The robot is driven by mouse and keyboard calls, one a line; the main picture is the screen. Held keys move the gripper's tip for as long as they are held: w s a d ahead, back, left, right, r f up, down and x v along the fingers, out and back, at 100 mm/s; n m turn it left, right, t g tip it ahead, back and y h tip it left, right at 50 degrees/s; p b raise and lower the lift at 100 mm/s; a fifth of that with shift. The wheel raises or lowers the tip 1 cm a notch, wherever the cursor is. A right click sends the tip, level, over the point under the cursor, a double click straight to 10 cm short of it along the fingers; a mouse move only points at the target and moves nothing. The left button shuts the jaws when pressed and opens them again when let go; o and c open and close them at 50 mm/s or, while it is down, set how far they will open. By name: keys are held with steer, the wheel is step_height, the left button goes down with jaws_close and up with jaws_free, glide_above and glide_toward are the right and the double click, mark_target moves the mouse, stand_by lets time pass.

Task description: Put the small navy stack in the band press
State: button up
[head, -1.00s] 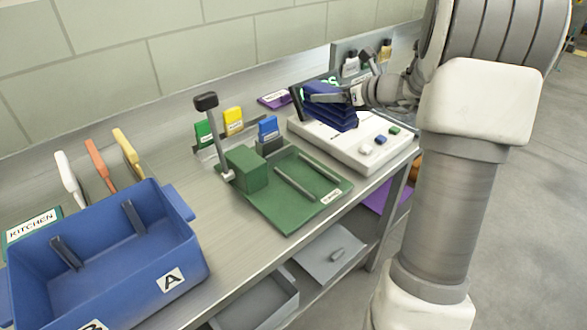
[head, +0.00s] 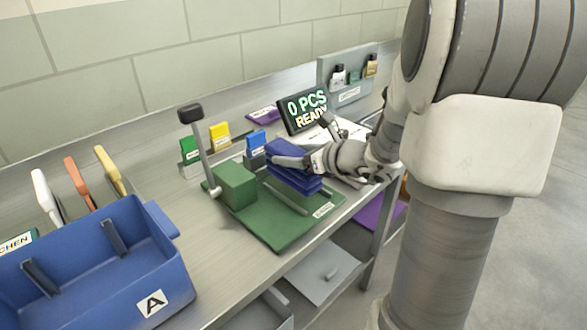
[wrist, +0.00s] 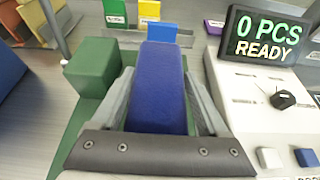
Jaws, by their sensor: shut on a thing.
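The small navy stack (head: 293,177) is held in my gripper (head: 282,163) above the green band press. In the wrist view the stack (wrist: 162,82) lies lengthwise between my two grey fingers. The band press (head: 283,229) is a green base with a green block (head: 235,184) at its left, grey rails and a lever (head: 205,150) with a black knob. The lever stands raised. The stack is over the right part of the press, and I cannot tell whether it touches the base. It hides part of the rails.
A counting scale with a display (head: 303,110) reading "0 PCS READY" stands right of the press. Green, yellow and blue card holders (head: 220,137) stand behind the press. A blue bin (head: 92,267) marked A is at the left. The bench front edge is close below the press.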

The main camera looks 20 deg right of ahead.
steer(key=shift+f+b, duration=0.35)
steer(key=shift+f, duration=1.25)
steer(key=shift+f, duration=0.15)
steer(key=o, duration=1.5)
steer(key=shift+r, duration=0.25)
steer(key=p+v, duration=0.2)
steer(key=v, duration=1)
